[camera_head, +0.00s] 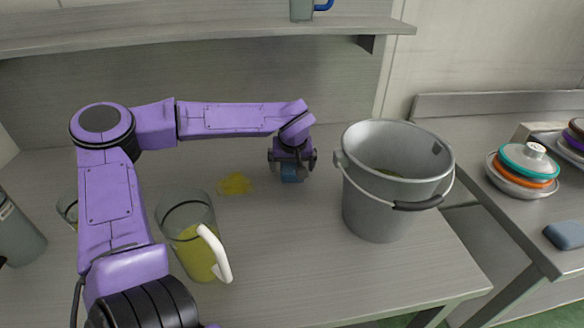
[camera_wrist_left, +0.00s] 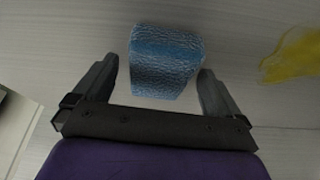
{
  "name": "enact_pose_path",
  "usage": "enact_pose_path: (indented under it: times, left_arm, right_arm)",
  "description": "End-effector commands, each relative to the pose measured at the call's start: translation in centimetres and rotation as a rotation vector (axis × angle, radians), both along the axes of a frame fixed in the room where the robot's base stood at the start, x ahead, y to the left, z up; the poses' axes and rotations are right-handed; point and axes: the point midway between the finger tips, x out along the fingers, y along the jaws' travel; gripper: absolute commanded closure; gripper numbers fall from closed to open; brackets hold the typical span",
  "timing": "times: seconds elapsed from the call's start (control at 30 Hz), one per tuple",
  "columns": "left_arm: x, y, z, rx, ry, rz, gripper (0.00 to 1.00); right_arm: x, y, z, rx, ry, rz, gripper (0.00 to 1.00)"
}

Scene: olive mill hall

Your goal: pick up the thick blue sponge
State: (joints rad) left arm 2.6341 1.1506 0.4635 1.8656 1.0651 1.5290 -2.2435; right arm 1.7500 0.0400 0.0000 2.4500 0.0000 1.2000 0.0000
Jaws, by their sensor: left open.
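The thick blue sponge (camera_head: 290,176) lies on the grey table, left of the metal bucket. In the left wrist view the sponge (camera_wrist_left: 163,62) is a light blue textured block, its near part between the two fingers. My left gripper (camera_head: 291,166) is above the sponge and hides part of it in the head view. In the wrist view the open left gripper (camera_wrist_left: 160,82) has a finger on each side of the sponge, with a small gap on the left; at the right the finger is very close and I cannot tell whether it touches. My right gripper is not in view.
A metal bucket (camera_head: 377,215) stands close right of the gripper. A yellow spill (camera_head: 235,184) lies to the left. A glass jug (camera_head: 186,212) with yellow liquid stands nearer. A shelf (camera_head: 200,33) runs above the back. A dark blue sponge-like block (camera_head: 566,235) lies at right.

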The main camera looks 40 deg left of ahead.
Motion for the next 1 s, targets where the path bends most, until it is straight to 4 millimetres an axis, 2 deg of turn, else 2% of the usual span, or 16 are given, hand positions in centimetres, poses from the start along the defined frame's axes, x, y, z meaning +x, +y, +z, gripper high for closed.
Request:
enact_pose_path:
  times: [0.57,0.6,0.73,0.77,1.0]
  left_arm:
    - [-0.01,-0.01,-0.25,-0.001,-0.001,0.0,0.01]
    - [-0.01,-0.01,-0.25,-0.001,-0.001,0.0,0.08]
    - [-0.01,-0.01,-0.24,-0.001,-0.001,0.0,0.5]
    - [-0.01,-0.01,-0.24,-0.001,-0.001,0.0,0.56]
    - [0.0,0.0,-0.22,-0.001,-0.001,0.0,0.56]
  right_arm:
    - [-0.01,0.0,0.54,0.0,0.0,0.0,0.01]
    - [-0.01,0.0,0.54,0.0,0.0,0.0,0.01]
    - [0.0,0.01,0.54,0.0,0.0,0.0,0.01]
    - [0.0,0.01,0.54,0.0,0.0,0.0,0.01]
    - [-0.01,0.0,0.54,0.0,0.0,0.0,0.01]
